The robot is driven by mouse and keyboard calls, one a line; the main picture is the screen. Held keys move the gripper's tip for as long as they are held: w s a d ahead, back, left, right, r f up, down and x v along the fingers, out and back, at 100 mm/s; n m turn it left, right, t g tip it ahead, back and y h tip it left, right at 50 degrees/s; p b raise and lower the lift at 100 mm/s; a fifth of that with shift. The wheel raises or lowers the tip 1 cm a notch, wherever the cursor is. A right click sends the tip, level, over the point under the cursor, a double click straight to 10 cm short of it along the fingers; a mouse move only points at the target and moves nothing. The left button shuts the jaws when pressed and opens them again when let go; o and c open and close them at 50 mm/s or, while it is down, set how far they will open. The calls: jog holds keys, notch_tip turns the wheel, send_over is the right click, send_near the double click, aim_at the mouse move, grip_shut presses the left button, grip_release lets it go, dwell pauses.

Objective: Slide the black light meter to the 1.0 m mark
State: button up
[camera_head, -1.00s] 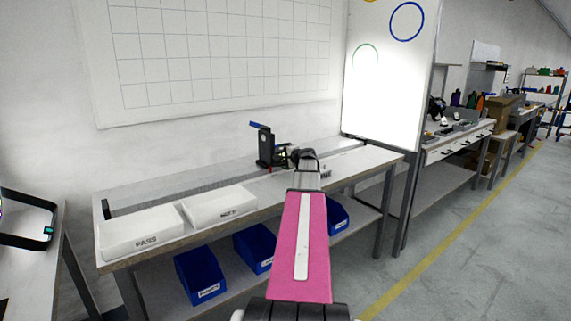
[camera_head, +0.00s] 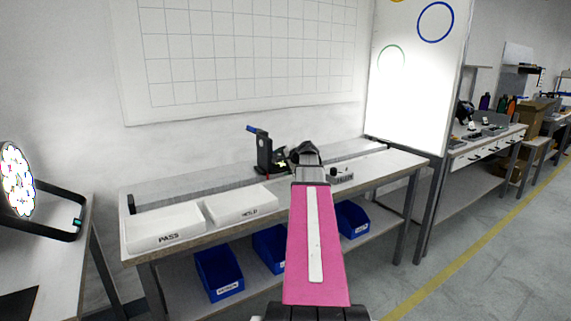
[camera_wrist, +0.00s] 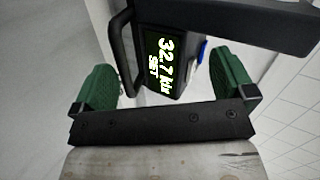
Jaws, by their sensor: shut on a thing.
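The black light meter (camera_head: 264,153) stands upright near the middle of the bench's grey rail (camera_head: 200,186). In the wrist view, its lit display (camera_wrist: 162,60) reads about 32.7 klx with SET below, and a black handle is at its left. In the head view my arm reaches in from the front, and my gripper (camera_head: 288,160) is at the meter's right side. The distance marks, including 1.0 m, cannot be read.
White bins marked PASS (camera_head: 165,232) and HOLD (camera_head: 240,203) stand at the bench's left front. A small grey box (camera_head: 341,174) sits right of my wrist. Blue bins (camera_head: 219,275) are below. A whiteboard (camera_head: 412,85) stands at the right end. The rail left of the meter looks clear.

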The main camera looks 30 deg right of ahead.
jog(key=shift+s+r, duration=0.1)
jog(key=shift+r, duration=0.4)
jog(key=shift+s+a, duration=0.1)
jog(key=shift+s, duration=0.05)
jog(key=c, duration=0.7)
jog(key=shift+s, duration=0.25)
jog(key=shift+c, duration=0.7)
jog(key=s+d+r, duration=0.1)
jog(key=s+r, duration=0.1)
jog(key=s, duration=0.9)
jog(key=shift+s, duration=0.3)
